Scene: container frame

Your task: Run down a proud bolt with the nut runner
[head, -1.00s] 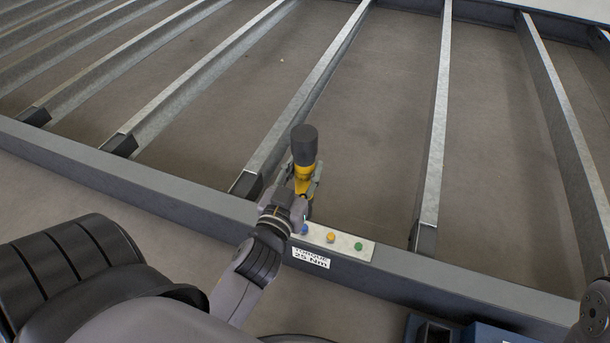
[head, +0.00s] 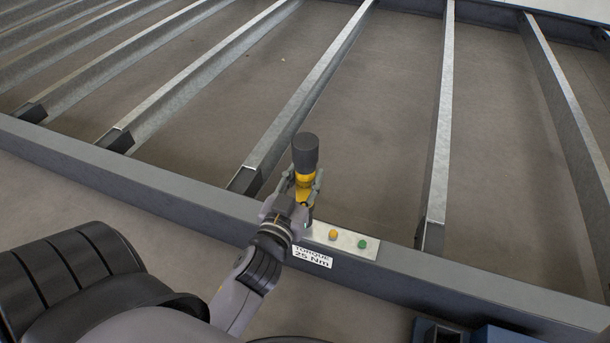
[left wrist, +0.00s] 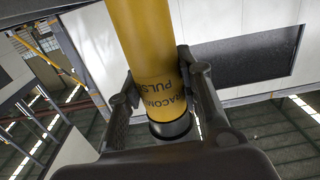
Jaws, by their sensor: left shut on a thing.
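The nut runner is yellow with a black cylindrical top (head: 305,150). My left gripper (head: 305,187) is shut around its yellow body and holds it upright over the front rail, at the left end of the bolt plate. In the left wrist view the yellow body (left wrist: 146,40) stands between the two fingers of my left gripper (left wrist: 160,88). The pale bolt plate (head: 347,240) shows an orange bolt head (head: 333,235) and a green bolt head (head: 362,244). The plate's left end and the nut runner's lower tip are hidden behind my gripper. My right gripper is not in view.
A label reading "TORQUE 25 Nm" (head: 312,257) is on the front rail (head: 450,277). Several metal cross beams (head: 440,120) run back from the rail with open floor between them. A blue box (head: 495,335) stands at the bottom right.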

